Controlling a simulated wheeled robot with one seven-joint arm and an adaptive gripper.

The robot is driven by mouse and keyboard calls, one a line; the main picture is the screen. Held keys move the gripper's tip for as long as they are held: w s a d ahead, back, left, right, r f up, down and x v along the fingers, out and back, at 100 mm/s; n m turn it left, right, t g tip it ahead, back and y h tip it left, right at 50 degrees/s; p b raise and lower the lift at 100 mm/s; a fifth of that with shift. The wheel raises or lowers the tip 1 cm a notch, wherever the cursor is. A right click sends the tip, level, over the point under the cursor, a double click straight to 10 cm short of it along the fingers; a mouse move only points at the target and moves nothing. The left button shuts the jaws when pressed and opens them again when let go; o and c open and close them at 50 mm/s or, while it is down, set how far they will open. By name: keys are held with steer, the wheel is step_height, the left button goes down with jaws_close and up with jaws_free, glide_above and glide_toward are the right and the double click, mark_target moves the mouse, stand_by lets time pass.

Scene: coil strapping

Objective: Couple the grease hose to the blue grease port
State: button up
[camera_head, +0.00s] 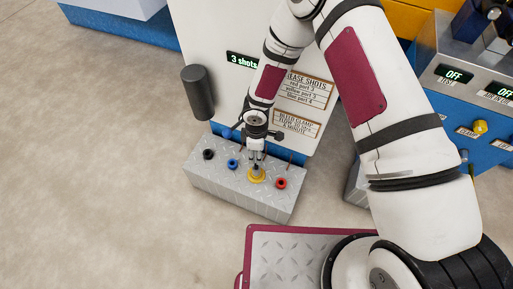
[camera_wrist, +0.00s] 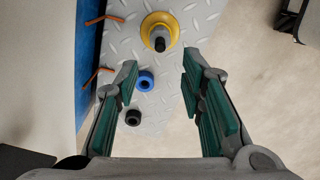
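The blue grease port (camera_head: 232,163) is on the grey tread-plate block (camera_head: 235,190), between the black and yellow ports. It also shows in the wrist view (camera_wrist: 145,82), with nothing visible on it. A short dark and grey coupler (camera_wrist: 160,38) stands on the yellow port (camera_wrist: 176,28); it looks like the hose end, but no hose line can be made out. My gripper (camera_head: 257,154) is above the yellow port in the head view. Its green-padded fingers (camera_wrist: 161,75) are wide apart in the wrist view, with nothing held between them.
A black port (camera_head: 208,154) and a red port (camera_head: 281,183) are also on the block. Behind it, a white panel carries a "3 shots" display (camera_head: 242,60), a grease-shots sign (camera_head: 305,88) and a dark cylinder (camera_head: 198,93). Orange-brown rods (camera_wrist: 105,19) stand near the ports. Open floor lies left.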

mark_target(256, 165)
step_height(256, 165, down, 10)
steer(key=b, duration=0.2)
steer(key=shift+r+b, duration=0.2)
steer(key=shift+b, duration=0.2)
steer(key=shift+c, duration=0.2)
jaws_close()
steer(key=c, duration=0.8)
jaws_free()
steer(key=shift+r+p, duration=0.35)
steer(key=shift+r, duration=0.3)
jaws_close()
steer(key=shift+r+p, duration=0.8)
steer(key=shift+r, duration=0.55)
steer(key=shift+s+f, duration=0.1)
